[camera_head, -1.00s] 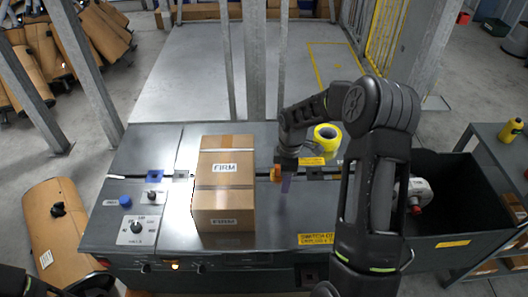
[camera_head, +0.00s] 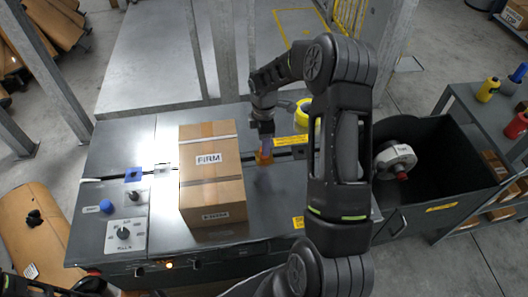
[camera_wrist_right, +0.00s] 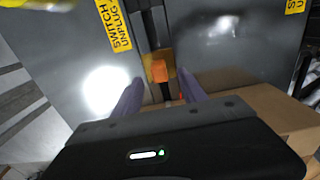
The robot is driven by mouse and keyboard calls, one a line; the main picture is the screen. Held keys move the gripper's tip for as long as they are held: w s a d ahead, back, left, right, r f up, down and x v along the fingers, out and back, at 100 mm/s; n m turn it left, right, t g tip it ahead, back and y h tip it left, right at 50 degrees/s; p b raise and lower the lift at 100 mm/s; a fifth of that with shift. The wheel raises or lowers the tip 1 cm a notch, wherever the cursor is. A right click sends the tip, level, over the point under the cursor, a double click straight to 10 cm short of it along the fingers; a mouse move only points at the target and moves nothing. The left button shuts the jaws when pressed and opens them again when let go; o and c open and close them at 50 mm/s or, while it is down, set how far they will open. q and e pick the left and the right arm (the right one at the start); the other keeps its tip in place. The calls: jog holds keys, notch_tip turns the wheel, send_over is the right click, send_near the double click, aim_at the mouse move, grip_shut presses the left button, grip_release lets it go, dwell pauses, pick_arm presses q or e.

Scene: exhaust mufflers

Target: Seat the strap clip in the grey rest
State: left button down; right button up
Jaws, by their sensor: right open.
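An orange block (camera_head: 264,157), which looks like the strap clip, sits at the dark slot across the grey table, right of the carton. In the right wrist view the orange block (camera_wrist_right: 158,71) lies between and just beyond the fingertips of my right gripper (camera_wrist_right: 160,92). That gripper is open, with its two purple fingers apart and no grip on the block. In the head view my right gripper (camera_head: 267,148) reaches down at the block, partly covering it. I cannot pick out the grey rest with certainty. My left gripper is not identifiable.
A strapped carton (camera_head: 211,175) stands close left of the gripper. A blue block (camera_head: 133,174) and a knob panel (camera_head: 125,236) are farther left. A yellow roll (camera_head: 303,112) lies behind the gripper. A dark bin (camera_head: 440,165) holding a white-and-red part (camera_head: 394,160) is at the right.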

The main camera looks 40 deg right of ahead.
jog(key=shift+f, duration=0.1)
notch_tip(320, 180, down, 4)
jog(key=shift+p, duration=0.85)
jog(key=shift+w+f, duration=0.1)
jog(key=shift+f, duration=0.45)
jog(key=shift+c, duration=0.2)
grip_shut()
